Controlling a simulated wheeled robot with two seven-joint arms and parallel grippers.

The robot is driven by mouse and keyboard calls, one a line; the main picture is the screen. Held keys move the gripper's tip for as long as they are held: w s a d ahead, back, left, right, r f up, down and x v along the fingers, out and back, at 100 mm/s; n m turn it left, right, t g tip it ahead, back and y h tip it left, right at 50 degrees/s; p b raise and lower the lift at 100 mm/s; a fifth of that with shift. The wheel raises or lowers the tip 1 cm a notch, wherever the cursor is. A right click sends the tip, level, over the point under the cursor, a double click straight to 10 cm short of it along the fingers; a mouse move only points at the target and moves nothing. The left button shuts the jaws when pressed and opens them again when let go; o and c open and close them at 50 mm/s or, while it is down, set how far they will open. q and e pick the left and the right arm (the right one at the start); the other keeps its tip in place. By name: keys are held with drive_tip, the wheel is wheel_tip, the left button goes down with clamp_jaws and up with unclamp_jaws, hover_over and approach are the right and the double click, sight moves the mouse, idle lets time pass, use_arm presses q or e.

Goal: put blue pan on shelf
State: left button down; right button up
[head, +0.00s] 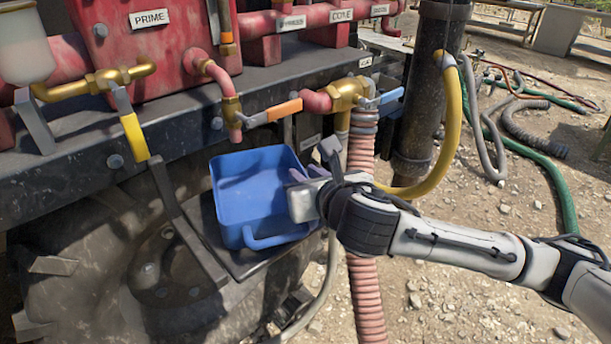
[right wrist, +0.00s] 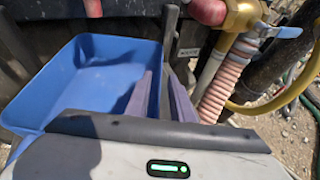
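The blue pan (head: 252,192) is a deep rectangular tray with a handle bar at its front. It rests roughly level on the dark shelf (head: 240,262) beneath the red pipe outlet; the pan hides most of that shelf. My right gripper (head: 297,180) is at the pan's right side. In the right wrist view, my right gripper's purple fingers (right wrist: 161,98) straddle the right wall of the pan (right wrist: 98,70), one inside and one outside. A dark gap shows between the wall and the outer finger, so the gripper looks partly open. My left gripper is out of view.
A red pipe outlet with an orange-handled valve (head: 272,112) hangs just above the pan. A pink ribbed hose (head: 364,285) and a yellow hose (head: 452,130) are close to my right gripper. A large tyre (head: 95,250) lies left.

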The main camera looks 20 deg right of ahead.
drive_tip(key=v, duration=0.8)
drive_tip(key=shift+s+r+p, duration=0.15)
drive_tip(key=shift+s+p, duration=0.1)
drive_tip(key=shift+p, duration=0.15)
drive_tip(key=p+v, duration=0.3)
drive_tip(key=p, duration=0.4)
drive_tip(key=shift+s, duration=0.2)
